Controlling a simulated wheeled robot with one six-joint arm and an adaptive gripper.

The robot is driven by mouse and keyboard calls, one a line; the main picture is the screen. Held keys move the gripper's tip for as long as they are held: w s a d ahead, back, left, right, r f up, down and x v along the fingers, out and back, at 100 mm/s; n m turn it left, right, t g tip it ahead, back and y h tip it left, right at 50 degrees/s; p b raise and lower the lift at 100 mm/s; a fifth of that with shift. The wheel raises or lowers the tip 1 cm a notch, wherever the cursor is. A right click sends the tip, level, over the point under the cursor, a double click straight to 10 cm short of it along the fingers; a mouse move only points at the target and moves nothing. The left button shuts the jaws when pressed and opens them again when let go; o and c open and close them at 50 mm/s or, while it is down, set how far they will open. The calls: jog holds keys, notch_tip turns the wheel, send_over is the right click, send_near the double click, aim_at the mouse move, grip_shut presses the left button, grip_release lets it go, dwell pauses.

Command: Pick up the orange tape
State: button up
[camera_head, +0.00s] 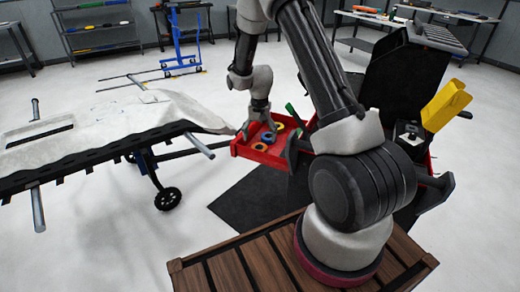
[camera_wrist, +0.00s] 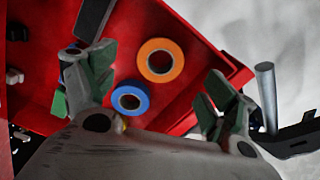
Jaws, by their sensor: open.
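The orange tape (camera_wrist: 143,62) is a ring lying flat in a red tray (camera_wrist: 200,28). A blue tape ring (camera_wrist: 145,101) lies beside it, nearer my gripper's palm in the wrist view. My gripper (camera_wrist: 158,76) is open and empty, with green-padded fingers spread to either side of the two rings.
A yellowish bit shows at the palm's edge in the wrist view. A draped stretcher-like table (camera_head: 100,125) with wheels stands left of the tray. A black cart (camera_head: 405,80) with a yellow holder (camera_head: 445,105) stands right. A slatted wooden deck (camera_head: 235,270) is in front.

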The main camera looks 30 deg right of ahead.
aim_at(259, 146)
notch_tip(259, 146, down, 6)
jog(key=shift+w+r, duration=0.15)
jog(key=shift+r, duration=0.05)
jog(key=c, duration=1.1)
